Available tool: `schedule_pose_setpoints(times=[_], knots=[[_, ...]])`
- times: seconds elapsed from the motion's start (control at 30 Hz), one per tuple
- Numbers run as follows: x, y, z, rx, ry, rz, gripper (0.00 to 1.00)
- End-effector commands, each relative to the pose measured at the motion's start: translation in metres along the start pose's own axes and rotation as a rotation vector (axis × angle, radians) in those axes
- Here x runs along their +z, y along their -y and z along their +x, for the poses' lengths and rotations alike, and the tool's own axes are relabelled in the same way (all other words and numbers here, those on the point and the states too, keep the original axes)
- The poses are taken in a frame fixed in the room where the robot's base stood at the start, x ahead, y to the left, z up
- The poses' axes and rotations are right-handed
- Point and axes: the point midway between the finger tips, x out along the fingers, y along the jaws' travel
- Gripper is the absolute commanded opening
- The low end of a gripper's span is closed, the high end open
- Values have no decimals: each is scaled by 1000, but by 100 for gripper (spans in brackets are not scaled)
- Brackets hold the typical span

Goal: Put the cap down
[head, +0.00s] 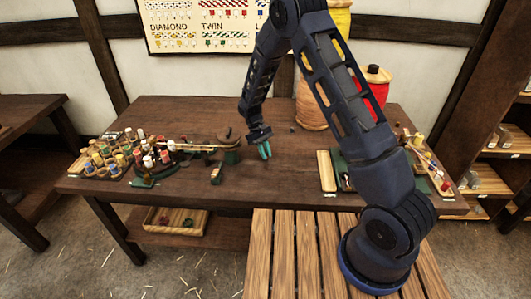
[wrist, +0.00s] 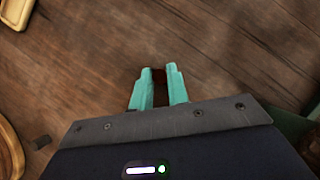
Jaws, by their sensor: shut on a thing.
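My gripper (head: 265,151) hangs at the middle of the dark wooden table (head: 200,115), with its teal fingers pointing down. In the wrist view my gripper (wrist: 159,74) is shut on a small dark red piece, seemingly the cap (wrist: 159,80), which sits between the fingertips. Most of the cap is hidden by the fingers, and it cannot be made out in the head view. Bare table planks lie below and beyond the fingertips. I cannot tell whether the cap touches the table.
Bobbins and spools (head: 125,155) crowd the table's left end. A round wooden piece (head: 228,137) stands left of my gripper. A pale wooden tray (head: 326,171) lies to the right. A red jar (head: 376,88) stands at the back. The table's front middle is mostly clear.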

Motion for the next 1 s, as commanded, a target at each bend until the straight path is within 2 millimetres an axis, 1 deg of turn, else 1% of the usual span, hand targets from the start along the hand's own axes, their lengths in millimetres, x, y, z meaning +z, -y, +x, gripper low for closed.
schedule_pose_setpoints(times=[0.07, 0.1, 0.17, 0.2, 0.47, 0.57, 0.67, 0.77, 1.0], knots=[[-1, 0, 2, 0, 1, 0, 0], [-1, 0, 2, 0, 0, 0, 24], [-1, 0, 2, 0, 0, 0, 36], [-1, 0, 2, 0, 0, 0, 38], [-1, 0, 1, 0, 0, 0, 38], [0, 0, -3, 0, -1, 0, 38], [0, 0, -14, 0, -3, 0, 38], [0, 0, -32, 0, -3, 0, 38], [0, -1, -78, 0, -3, 1, 38]])
